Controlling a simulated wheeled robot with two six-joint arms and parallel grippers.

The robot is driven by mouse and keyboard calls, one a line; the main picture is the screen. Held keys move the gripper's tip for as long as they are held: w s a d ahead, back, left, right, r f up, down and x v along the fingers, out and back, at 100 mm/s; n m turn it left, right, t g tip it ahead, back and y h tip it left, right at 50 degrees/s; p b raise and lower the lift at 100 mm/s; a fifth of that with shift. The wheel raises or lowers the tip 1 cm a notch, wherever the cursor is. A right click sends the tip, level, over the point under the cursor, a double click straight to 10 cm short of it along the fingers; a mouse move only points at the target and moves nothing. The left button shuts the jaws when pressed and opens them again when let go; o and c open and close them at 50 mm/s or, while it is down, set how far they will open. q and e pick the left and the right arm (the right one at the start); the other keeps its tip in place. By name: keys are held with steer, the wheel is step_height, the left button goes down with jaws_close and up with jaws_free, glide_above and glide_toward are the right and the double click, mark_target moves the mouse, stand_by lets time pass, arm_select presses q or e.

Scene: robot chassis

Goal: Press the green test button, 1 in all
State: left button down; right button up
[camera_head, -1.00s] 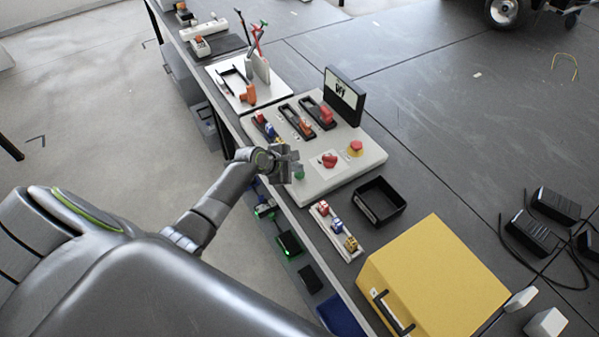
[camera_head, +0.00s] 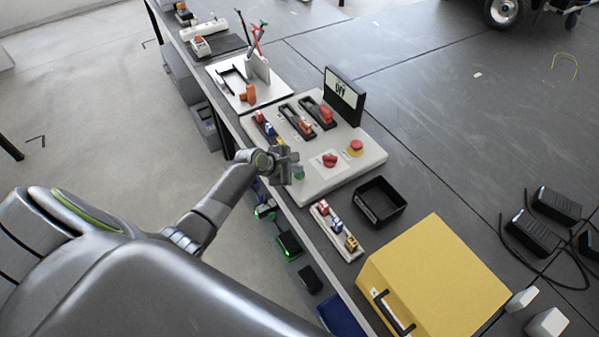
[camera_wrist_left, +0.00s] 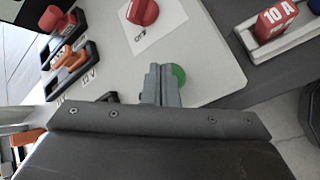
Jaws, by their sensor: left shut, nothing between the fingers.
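The green test button (camera_head: 299,173) is at the near edge of the white control panel (camera_head: 345,176). In the head view my left gripper (camera_head: 292,166) is just beside it and partly covers it. In the left wrist view the green button (camera_wrist_left: 179,76) shows right behind the shut fingertips (camera_wrist_left: 163,72), which overlap its left part. I cannot tell whether the fingertips touch it. The left gripper is shut and empty. A small display (camera_head: 343,90) on the panel reads OFF. My right gripper is not in view.
The panel also carries a red rotary switch (camera_head: 330,160), a red emergency knob on yellow (camera_head: 355,148) and slots with coloured plugs (camera_head: 297,121). A black tray (camera_head: 379,203), a fuse strip (camera_head: 336,231) and a yellow case (camera_head: 434,280) stand to the right.

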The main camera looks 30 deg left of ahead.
mark_target(296, 175)
arm_select(q)
steer(key=shift+f, duration=0.35)
stand_by(0.3)
steer(key=shift+r, duration=0.1)
steer(key=shift+r+p, duration=0.95)
steer(key=shift+p, duration=0.15)
steer(key=shift+r, duration=0.1)
step_height(296, 175, up, 3)
steer(key=p, duration=0.3)
steer(key=shift+p, duration=0.3)
steer(key=shift+r+p, duration=0.8)
steer(key=shift+r, duration=0.15)
